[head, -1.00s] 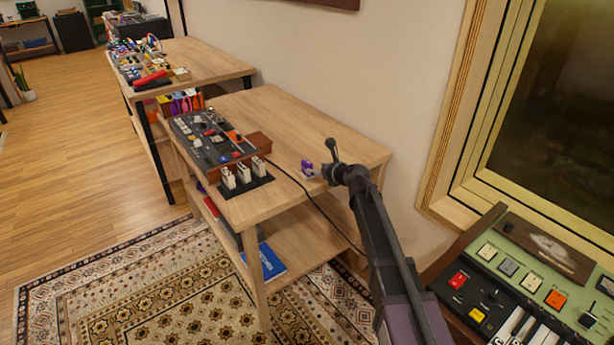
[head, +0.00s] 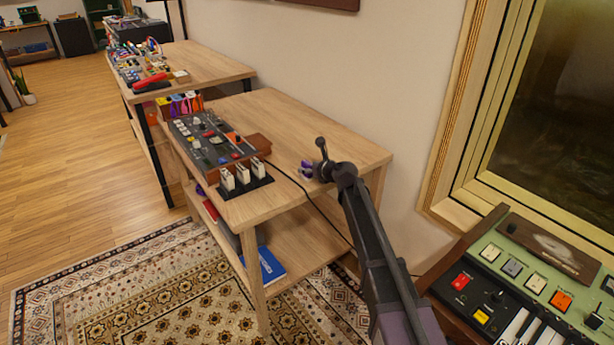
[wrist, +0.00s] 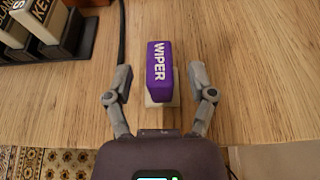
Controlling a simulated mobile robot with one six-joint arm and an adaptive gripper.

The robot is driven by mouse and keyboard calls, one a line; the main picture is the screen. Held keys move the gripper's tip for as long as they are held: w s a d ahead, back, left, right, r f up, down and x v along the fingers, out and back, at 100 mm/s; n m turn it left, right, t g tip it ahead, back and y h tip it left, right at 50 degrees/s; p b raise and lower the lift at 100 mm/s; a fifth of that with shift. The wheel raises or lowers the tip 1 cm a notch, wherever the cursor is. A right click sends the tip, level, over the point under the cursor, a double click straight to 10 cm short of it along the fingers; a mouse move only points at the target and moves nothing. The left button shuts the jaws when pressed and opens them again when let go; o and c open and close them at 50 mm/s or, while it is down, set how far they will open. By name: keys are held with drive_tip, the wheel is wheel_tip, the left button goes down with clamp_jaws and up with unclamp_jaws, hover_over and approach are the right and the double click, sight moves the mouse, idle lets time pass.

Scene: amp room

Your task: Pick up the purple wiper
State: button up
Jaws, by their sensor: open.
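The purple wiper (wrist: 159,72) lies on the wooden table top (wrist: 245,70). In the wrist view its purple block bears the word WIPER and a pale part shows at its near end. My gripper (wrist: 160,90) is open, with one finger on each side of the wiper and a gap on both sides. In the head view my gripper (head: 322,160) is over the table's right part, and only a bit of the purple wiper (head: 305,170) shows beside it, the rest hidden behind it.
A mixer-like console (head: 212,140) and a black rack of white labelled blocks (head: 246,184) stand left of the wiper. A black cable (wrist: 121,45) runs close by on the left. A green keyboard unit (head: 530,270) stands at the right. The table behind the wiper is clear.

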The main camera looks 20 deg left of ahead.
drive_tip(key=shift+w+a+f, duration=0.3)
drive_tip(key=shift+w+a, duration=0.05)
drive_tip(key=shift+a, duration=0.2)
drive_tip(key=shift+c, duration=0.2)
clamp_jaws()
